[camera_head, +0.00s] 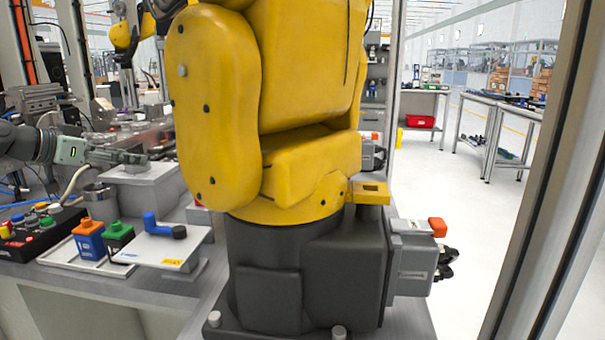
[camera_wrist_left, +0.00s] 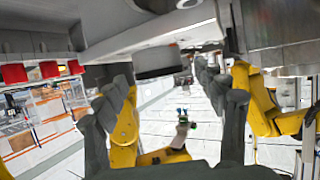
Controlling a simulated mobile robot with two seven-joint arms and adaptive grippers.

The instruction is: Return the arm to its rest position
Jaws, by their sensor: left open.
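My left arm (camera_head: 25,142) comes in from the left edge of the head view, grey with a pale wrist section. Its gripper (camera_head: 125,157) reaches right, above or beside a light grey block on the bench; I cannot tell whether it touches the block. In the left wrist view the two dark fingers (camera_wrist_left: 168,115) stand wide apart with nothing held between them. A dark round part (camera_wrist_left: 157,62) under a pale plate shows beyond the fingers. My right gripper is not in view.
A large yellow industrial arm (camera_head: 215,100) on a dark base fills the middle of the head view. A button box (camera_head: 40,228), blue-orange box (camera_head: 89,240), green-black box (camera_head: 118,237) and white plate (camera_head: 160,250) sit on the bench. Open floor (camera_head: 470,215) lies right.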

